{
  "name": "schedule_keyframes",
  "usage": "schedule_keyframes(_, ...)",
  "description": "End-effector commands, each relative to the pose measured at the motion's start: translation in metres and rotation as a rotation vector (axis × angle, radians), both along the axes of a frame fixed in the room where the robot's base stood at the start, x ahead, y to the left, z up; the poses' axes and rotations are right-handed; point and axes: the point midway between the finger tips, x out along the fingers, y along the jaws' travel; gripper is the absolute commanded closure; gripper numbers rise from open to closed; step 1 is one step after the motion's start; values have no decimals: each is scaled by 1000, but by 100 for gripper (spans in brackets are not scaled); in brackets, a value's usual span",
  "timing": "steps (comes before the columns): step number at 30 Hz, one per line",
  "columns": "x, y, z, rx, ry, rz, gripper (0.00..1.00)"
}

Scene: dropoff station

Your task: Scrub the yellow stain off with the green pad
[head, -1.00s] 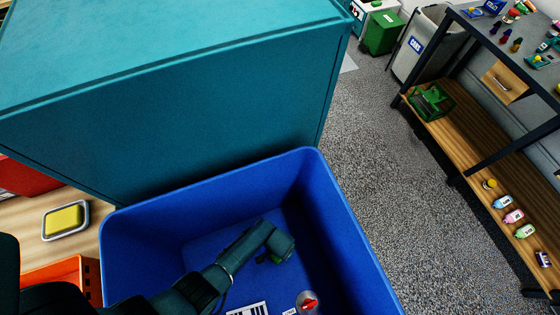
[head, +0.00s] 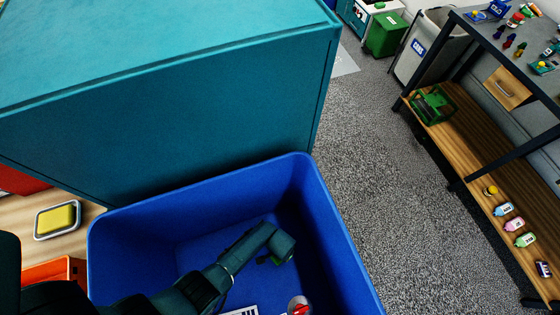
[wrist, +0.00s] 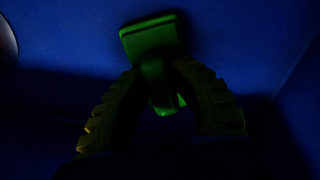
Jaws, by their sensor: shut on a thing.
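The green pad (wrist: 150,38) with its green handle is between the two ridged fingers of my gripper (wrist: 160,108) in the wrist view. My gripper is shut on the handle, and the pad's broad part points away from me. In the head view my gripper (head: 272,258) is down inside the blue bin (head: 335,235), with only a bit of green showing below it. Whether the pad touches the bin's wall or floor I cannot tell. I see no yellow stain in either view; the bin's inside is dark.
A large teal cabinet (head: 170,100) stands behind the bin. A white barcode label (head: 240,311) and a red-topped item (head: 299,306) show at the bin's lower part. Left lies a yellow sponge (head: 58,217) in a tray, above an orange crate (head: 55,272). Right is open floor and a shelf (head: 480,160).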

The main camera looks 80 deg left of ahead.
Motion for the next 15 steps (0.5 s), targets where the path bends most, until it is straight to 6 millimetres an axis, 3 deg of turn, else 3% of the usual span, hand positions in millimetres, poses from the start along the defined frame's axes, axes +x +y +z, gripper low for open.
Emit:
schedule_keyframes(8,3,2,3,6,-8,0,100)
schedule_keyframes(15,2,2,30,4,-5,0,100)
